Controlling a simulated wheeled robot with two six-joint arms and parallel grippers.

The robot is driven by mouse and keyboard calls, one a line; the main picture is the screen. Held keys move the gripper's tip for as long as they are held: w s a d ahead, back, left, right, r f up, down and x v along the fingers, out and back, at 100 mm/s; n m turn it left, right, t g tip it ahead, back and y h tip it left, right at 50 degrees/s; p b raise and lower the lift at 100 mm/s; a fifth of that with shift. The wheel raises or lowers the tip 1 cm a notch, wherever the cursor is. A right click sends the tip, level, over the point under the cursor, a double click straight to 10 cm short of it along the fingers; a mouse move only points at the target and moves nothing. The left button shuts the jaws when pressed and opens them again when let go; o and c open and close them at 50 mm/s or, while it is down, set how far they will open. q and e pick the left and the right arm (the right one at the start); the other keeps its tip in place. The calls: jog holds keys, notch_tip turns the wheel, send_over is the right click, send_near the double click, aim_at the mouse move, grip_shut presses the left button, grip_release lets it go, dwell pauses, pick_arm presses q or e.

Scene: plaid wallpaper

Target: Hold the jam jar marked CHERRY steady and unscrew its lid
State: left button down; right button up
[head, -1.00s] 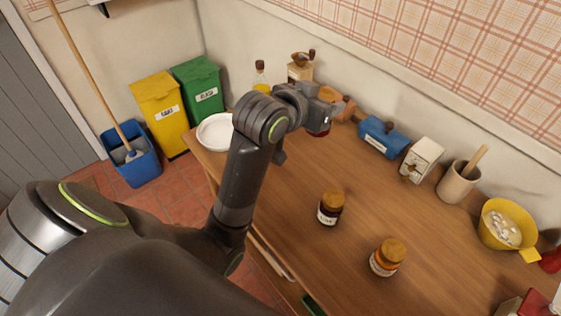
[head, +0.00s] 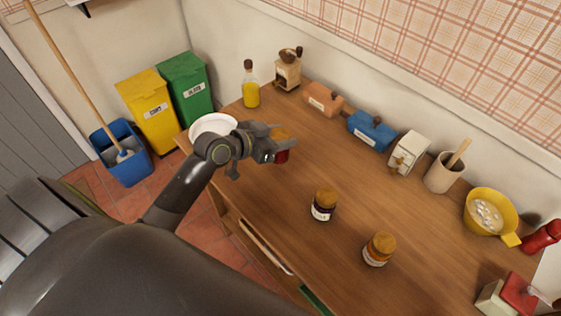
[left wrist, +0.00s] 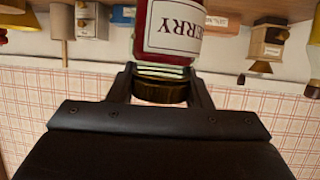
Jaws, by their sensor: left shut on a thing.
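The cherry jar (head: 282,156) has a dark red body and a golden-brown lid (head: 280,134). In the left wrist view its white label (left wrist: 173,30) shows the letters "ERRY", inverted in the picture. My left gripper (head: 272,146) is shut on the jar's lid (left wrist: 160,91), with one finger on each side. The jar hangs below the fingers, seemingly upright. Its base is hidden, so I cannot tell whether it touches the table. My right gripper is in neither view.
Two other lidded jars, a dark one (head: 322,206) and an amber one (head: 379,250), stand on the wooden table (head: 270,205). A white plate (head: 205,124) lies by the left edge. An oil bottle (head: 250,88), grinder, canisters and yellow bowl (head: 490,194) line the back.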

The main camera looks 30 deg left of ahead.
aim_at(279, 155)
pick_arm(q)
notch_tip(279, 155, down, 7)
jog(key=shift+f, duration=0.1)
jog(key=shift+s+f, duration=0.15)
jog(key=shift+f, duration=0.1)
jog(key=c, duration=0.5)
grip_release()
jog(key=shift+f, duration=0.1)
jog(key=shift+s+a+r, duration=0.1)
jog(key=shift+a+r, duration=0.05)
jog(key=shift+r, duration=0.05)
jog(key=b+v, duration=0.1)
jog(key=v, duration=1)
jog(key=shift+s+r, duration=0.2)
